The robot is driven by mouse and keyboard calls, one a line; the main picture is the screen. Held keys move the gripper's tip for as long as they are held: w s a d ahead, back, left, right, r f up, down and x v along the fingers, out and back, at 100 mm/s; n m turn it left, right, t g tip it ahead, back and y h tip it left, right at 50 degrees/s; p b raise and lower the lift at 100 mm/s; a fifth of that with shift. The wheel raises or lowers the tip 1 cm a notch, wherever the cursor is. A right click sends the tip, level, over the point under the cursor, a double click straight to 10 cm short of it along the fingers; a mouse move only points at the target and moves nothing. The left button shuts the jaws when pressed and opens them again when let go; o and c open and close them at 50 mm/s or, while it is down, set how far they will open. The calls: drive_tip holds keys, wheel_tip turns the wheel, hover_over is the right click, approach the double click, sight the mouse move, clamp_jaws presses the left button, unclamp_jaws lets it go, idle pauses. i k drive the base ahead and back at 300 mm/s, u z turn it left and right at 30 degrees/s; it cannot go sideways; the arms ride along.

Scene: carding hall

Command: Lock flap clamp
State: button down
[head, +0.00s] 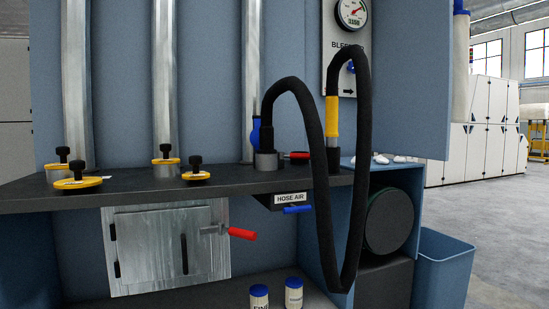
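The metal flap (165,245) is a grey square door under the dark shelf, with hinges on its left and a dark vertical handle (184,254) on its face. The flap looks closed against its frame. Its clamp (229,231) sits at the right edge, with a red grip that points right and slightly down. Whether the clamp is latched I cannot tell. My gripper is not in view.
A black hose (310,120) loops from the shelf (100,195) and hangs in front, right of the clamp. A blue valve handle (298,209) sits under the "HOSE AIR" label. Two blue-capped jars (259,298) stand below. A blue bin (440,270) is at right.

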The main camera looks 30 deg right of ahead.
sight(301, 156)
drive_tip(key=u, duration=2.25)
drive_tip(key=k, duration=0.9)
drive_tip(key=z, duration=1.35)
